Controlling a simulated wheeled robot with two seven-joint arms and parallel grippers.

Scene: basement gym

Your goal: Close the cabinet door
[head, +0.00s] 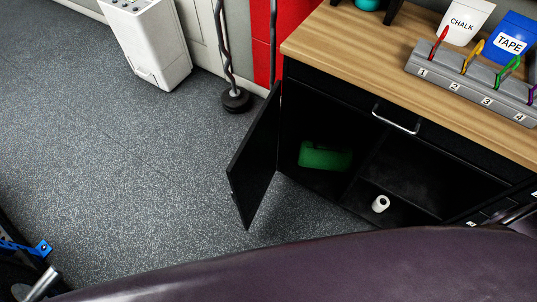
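The black cabinet (445,139) stands at the right under a wooden top. Its black door (256,158) is hinged at the cabinet's left side and stands wide open, swung out toward the floor at the left. The open compartment shows a green object (325,157) on the left and a small white roll (380,204) on the right of an upright divider. Neither of my grippers shows in the head view, so nothing of mine is seen touching the door.
A large dark purple curved surface (300,270) fills the bottom foreground. The speckled grey floor (130,150) left of the door is clear. A bar with a round black base (236,100) stands behind the door. A white bin-like unit (150,45) stands farther left.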

